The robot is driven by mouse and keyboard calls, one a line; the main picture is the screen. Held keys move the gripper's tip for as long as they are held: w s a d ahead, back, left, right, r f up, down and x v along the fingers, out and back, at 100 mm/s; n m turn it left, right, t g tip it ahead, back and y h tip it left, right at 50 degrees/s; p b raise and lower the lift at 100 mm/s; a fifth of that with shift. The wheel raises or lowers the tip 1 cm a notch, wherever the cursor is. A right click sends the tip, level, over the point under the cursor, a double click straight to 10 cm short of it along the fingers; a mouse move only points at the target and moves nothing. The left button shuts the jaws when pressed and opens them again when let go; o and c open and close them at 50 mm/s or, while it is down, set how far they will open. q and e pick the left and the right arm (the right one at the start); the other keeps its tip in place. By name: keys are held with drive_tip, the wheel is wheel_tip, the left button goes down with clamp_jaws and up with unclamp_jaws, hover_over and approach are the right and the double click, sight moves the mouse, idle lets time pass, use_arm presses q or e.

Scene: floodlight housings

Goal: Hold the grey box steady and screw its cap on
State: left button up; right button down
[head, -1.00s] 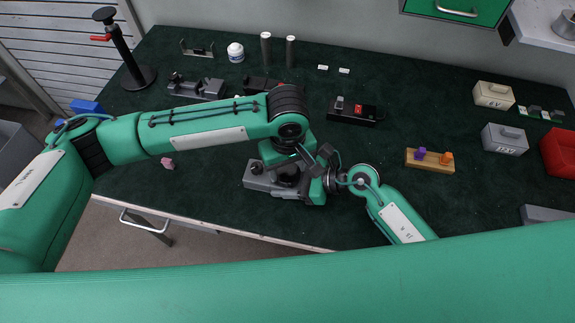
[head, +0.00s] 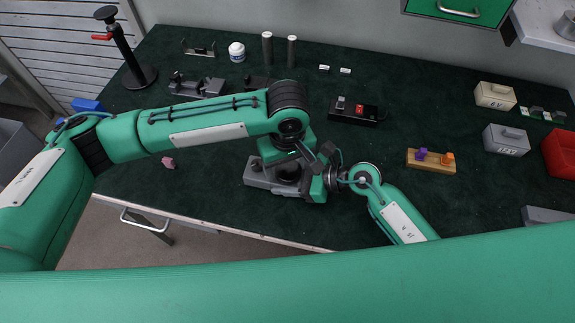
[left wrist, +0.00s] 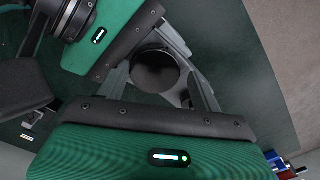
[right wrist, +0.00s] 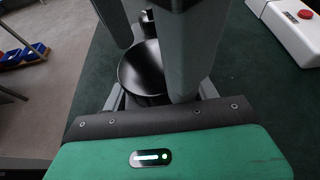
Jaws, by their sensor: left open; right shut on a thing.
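The grey box (head: 258,178) sits on the dark green bench near its front edge. Its round black cap (head: 287,173) is on the top and shows in the left wrist view (left wrist: 155,70) and the right wrist view (right wrist: 141,70). My left gripper (head: 286,161) is over the box, open, with its fingers either side of the cap. My right gripper (head: 302,184) comes from the right and is shut on the grey box. The arms hide part of the box, and I cannot tell how far the cap is threaded.
A black switch box (head: 355,111) with a red switch stands behind. A wooden block (head: 431,166) with purple and orange pieces lies to the right. Numbered boxes (head: 505,140) stand further right. A small pink piece (head: 168,162) lies left. The bench between is clear.

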use_arm(q)
drive_tip(key=r, duration=0.4)
drive_tip(key=shift+s+d, duration=0.1)
drive_tip(key=shift+d, duration=0.3)
drive_tip(key=shift+a+f, duration=0.1)
drive_tip(key=shift+c, duration=0.4)
wheel_tip(320, 180, up, 3)
drive_tip(key=n, duration=0.6)
drive_tip(key=shift+n, duration=0.3)
drive_tip(key=shift+f, duration=3.9)
drive_tip(key=shift+c, duration=0.4)
